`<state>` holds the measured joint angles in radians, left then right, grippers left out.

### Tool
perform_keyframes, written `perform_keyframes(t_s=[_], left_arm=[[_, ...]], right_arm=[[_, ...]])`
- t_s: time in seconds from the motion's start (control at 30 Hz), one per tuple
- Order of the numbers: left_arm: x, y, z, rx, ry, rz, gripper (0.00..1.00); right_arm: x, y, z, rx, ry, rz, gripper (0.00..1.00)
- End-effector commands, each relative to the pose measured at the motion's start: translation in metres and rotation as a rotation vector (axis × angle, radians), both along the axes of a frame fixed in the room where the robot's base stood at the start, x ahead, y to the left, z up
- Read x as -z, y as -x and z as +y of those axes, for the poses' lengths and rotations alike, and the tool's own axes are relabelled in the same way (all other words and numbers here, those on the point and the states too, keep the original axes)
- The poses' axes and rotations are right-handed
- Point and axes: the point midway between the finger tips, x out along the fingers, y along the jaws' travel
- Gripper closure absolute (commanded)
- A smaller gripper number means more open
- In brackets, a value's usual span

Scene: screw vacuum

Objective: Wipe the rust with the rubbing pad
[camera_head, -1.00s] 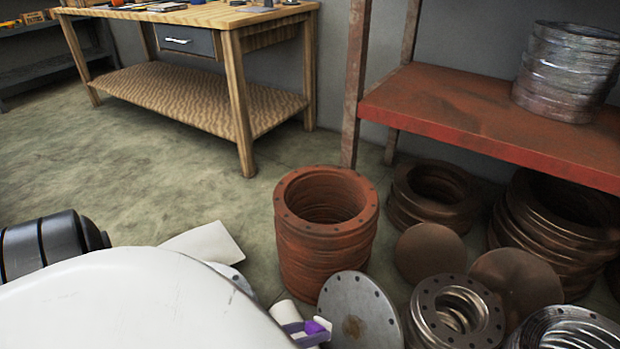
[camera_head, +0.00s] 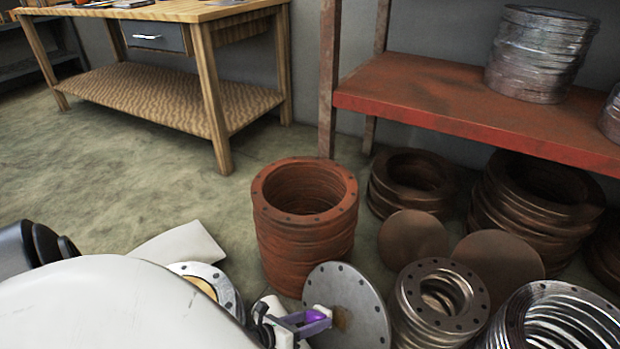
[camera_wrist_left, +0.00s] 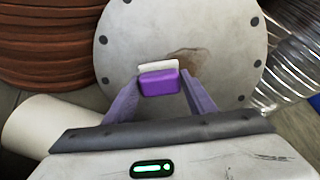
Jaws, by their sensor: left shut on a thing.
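A grey round metal plate with bolt holes (camera_head: 362,285) leans upright against a stack of rusty rings. Its brown rust stain (camera_head: 343,318) lies low on the face, and also shows in the left wrist view (camera_wrist_left: 186,63). My left gripper (camera_head: 306,322) is shut on the purple rubbing pad (camera_head: 318,314). In the left wrist view the pad (camera_wrist_left: 160,84) sits between the fingers, its white side (camera_wrist_left: 157,66) facing the plate. The pad appears just left of the stain, overlapping its edge in that view. I cannot tell whether it touches the plate. My right gripper is out of view.
Rusty ring stack (camera_head: 303,235) stands behind the plate. More rings (camera_head: 440,305), brown discs (camera_head: 412,238) and coiled metal (camera_head: 560,325) crowd the right. A red shelf (camera_head: 450,95) overhangs them. A wooden bench (camera_head: 170,95) stands back left; the floor before it is clear.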

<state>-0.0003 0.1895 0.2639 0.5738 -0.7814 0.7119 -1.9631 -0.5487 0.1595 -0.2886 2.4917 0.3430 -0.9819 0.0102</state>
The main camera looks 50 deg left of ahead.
Motion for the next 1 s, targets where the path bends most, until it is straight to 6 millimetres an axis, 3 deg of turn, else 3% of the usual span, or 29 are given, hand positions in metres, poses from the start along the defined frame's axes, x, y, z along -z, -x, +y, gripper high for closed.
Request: perform_keyframes(t_s=[0.47,1.0], left_arm=[[0.0,0.0,-0.002,0.0,0.001,-0.001,0.72],[0.001,0.004,-0.037,-0.001,0.001,-0.001,0.72]], right_arm=[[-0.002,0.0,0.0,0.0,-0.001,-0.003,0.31],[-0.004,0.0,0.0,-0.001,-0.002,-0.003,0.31]])
